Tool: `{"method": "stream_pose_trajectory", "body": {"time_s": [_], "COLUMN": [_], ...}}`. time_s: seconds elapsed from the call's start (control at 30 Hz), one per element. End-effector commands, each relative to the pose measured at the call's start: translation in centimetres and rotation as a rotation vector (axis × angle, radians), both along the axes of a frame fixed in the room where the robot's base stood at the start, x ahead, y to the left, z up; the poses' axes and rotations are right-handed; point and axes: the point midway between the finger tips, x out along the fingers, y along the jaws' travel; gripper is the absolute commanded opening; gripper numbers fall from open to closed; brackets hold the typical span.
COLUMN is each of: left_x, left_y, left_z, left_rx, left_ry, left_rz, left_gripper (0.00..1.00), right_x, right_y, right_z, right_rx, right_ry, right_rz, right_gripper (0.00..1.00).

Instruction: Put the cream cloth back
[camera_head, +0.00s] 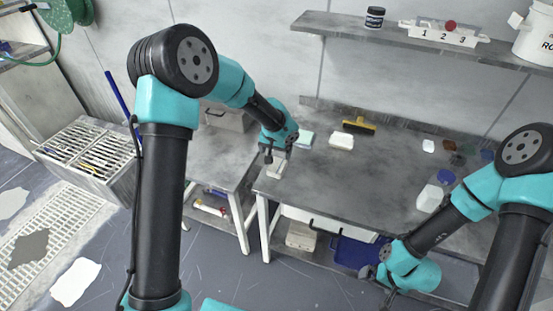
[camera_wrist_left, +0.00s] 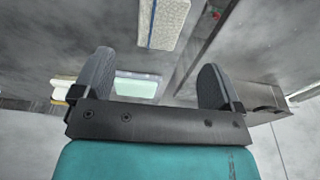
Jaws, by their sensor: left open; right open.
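A cream folded cloth (camera_head: 276,171) lies near the left edge of the grey table, just below my left gripper. In the left wrist view the cream cloth (camera_wrist_left: 163,22) shows at the top, beyond the fingertips and apart from them. My left gripper (camera_head: 269,157) is open with nothing between its fingers; both fingers also show in the left wrist view (camera_wrist_left: 155,75). A mint-green cloth (camera_head: 304,139) lies farther back on the table. A whitish block-like cloth (camera_head: 341,141) lies to its right. My right gripper (camera_head: 388,291) is open, low in front of the table and partly hidden.
A yellow-and-black brush (camera_head: 359,125) lies at the table's back. A grey box (camera_head: 228,118) stands on the lower left bench. A shelf (camera_head: 400,38) runs above. The middle of the table (camera_head: 360,180) is clear.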

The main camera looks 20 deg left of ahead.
Motion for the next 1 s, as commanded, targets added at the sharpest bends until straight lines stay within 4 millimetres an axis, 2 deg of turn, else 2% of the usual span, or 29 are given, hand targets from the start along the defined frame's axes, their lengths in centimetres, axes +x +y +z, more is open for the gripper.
{"method": "stream_pose_trajectory", "body": {"time_s": [0.1, 0.27, 0.87, 1.0], "left_x": [-0.2, -0.3, -0.3, -1.1], "left_y": [0.0, 0.0, 0.0, 0.0], "left_z": [1.4, 2.1, 2.0, 1.0], "left_rx": [0.001, 0.0, 0.0, -0.012], "left_ry": [-0.001, 0.0, 0.0, 0.02], "left_rz": [0.001, 0.001, 0.001, 0.0], "left_gripper": [0.91, 0.91, 0.91, 0.91], "right_x": [0.0, 0.0, 0.0, 0.0], "right_y": [0.0, 0.0, 0.0, 0.0], "right_z": [0.0, 0.0, 0.0, 0.0], "right_rx": [0.0, 0.0, 0.0, 0.0], "right_ry": [0.0, 0.0, 0.0, 0.0], "right_rz": [0.0, 0.0, 0.0, 0.0], "right_gripper": [0.98, 0.98, 0.98, 0.98]}}
